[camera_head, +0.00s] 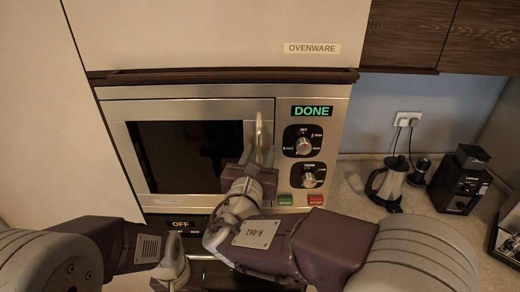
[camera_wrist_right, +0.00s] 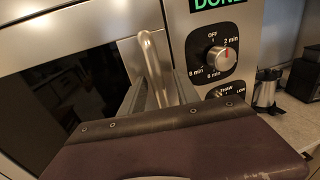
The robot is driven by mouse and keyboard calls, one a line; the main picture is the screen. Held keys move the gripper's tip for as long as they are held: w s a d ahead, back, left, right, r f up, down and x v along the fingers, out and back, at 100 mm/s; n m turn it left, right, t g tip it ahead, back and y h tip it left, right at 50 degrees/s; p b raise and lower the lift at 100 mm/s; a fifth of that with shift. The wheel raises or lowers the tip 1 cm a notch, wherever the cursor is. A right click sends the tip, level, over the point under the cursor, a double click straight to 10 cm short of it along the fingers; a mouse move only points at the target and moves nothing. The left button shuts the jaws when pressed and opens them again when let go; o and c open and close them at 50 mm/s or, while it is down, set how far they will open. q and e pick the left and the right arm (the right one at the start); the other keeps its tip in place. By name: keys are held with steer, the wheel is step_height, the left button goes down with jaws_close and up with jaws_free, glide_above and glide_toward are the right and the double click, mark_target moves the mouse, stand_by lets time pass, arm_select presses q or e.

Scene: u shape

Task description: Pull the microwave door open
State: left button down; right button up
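The microwave (camera_head: 287,93) is built into the cabinet wall, and its door (camera_head: 118,150) with a dark window looks closed. A vertical metal handle (camera_head: 259,128) is on the door's right side. My right gripper (camera_head: 262,157) is at the handle's lower part. In the right wrist view the curved handle (camera_wrist_right: 150,55) runs down between the two fingers of my right gripper (camera_wrist_right: 160,88). I cannot tell if they press on it. My left gripper (camera_head: 172,270) is low in front of the unit below, away from the handle, and its fingers do not show clearly.
The control panel with a green DONE display (camera_head: 312,111) and two knobs is right of the handle. A kettle (camera_head: 388,183) and a black coffee grinder (camera_head: 461,180) stand on the right counter. A second OFF display (camera_head: 181,224) is below the microwave.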

steer(key=shift+a, duration=0.1)
jaws_close()
stand_by(1.3)
